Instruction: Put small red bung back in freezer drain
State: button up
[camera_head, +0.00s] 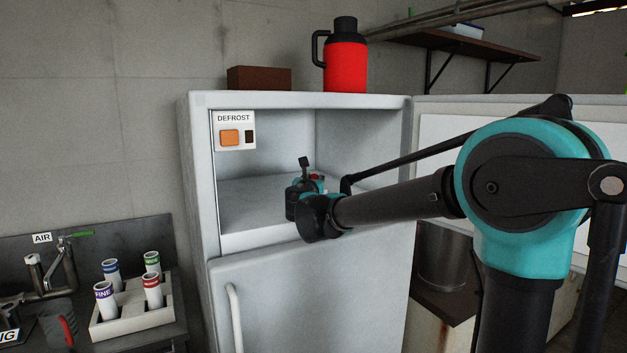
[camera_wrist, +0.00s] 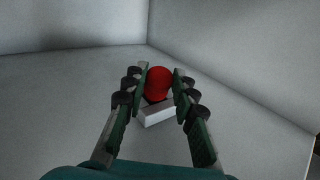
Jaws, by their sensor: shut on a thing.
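The small red bung (camera_wrist: 158,82) shows in the wrist view between the two fingers of my gripper (camera_wrist: 159,88). The fingers are closed on its sides. A small white block-like piece (camera_wrist: 157,114) lies just below the bung in that view; I cannot tell whether they touch. In the head view my gripper (camera_head: 318,181) is inside the open freezer compartment (camera_head: 258,203), near its floor, and a bit of the red bung (camera_head: 315,177) shows there. The drain is not visible; it may be hidden by the bung or my gripper.
A defrost panel (camera_head: 234,132) with an orange button is at the compartment's upper left. The freezer's side walls and lower door (camera_head: 310,300) bound the space. A red flask (camera_head: 345,66) and brown box (camera_head: 259,78) stand on top. A tube rack (camera_head: 131,318) is lower left.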

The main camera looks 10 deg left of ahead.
jog(key=shift+f, duration=0.1)
jog(key=o, duration=1)
jog(key=shift+o, duration=0.2)
